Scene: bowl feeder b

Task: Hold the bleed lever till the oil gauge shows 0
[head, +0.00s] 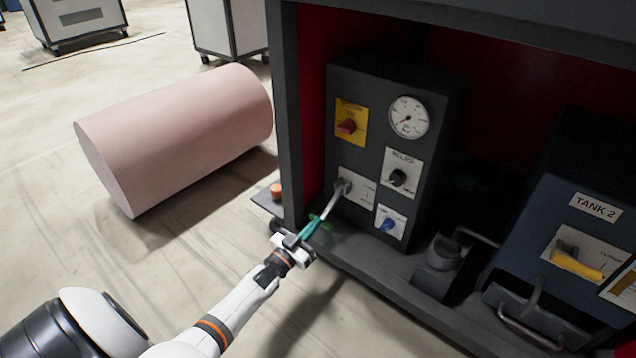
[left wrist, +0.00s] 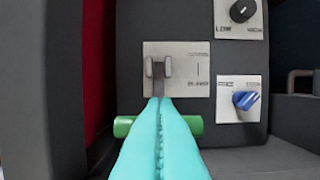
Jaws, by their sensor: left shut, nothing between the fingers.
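The bleed lever (head: 331,203) is a grey rod sloping out and down from a white plate (head: 356,189) on the dark panel. It ends in a green crossbar grip, which shows on both sides of my fingers in the left wrist view (left wrist: 194,124). My left gripper (head: 312,227) has teal fingers (left wrist: 160,140), shut with nothing between them. They lie across the middle of the grip and hide it; whether they touch it I cannot tell. The round white oil gauge (head: 409,117) is at the panel's top right. Its needle seems to point lower left; its figures are too small to read.
The panel also carries a red knob on a yellow plate (head: 350,122), a black knob (head: 398,177) and a blue knob (head: 387,225). A blue-grey Tank 2 box (head: 560,205) stands right. The cabinet's dark post (head: 288,120) is left of the panel. A pink cylinder lies on the floor (head: 180,135).

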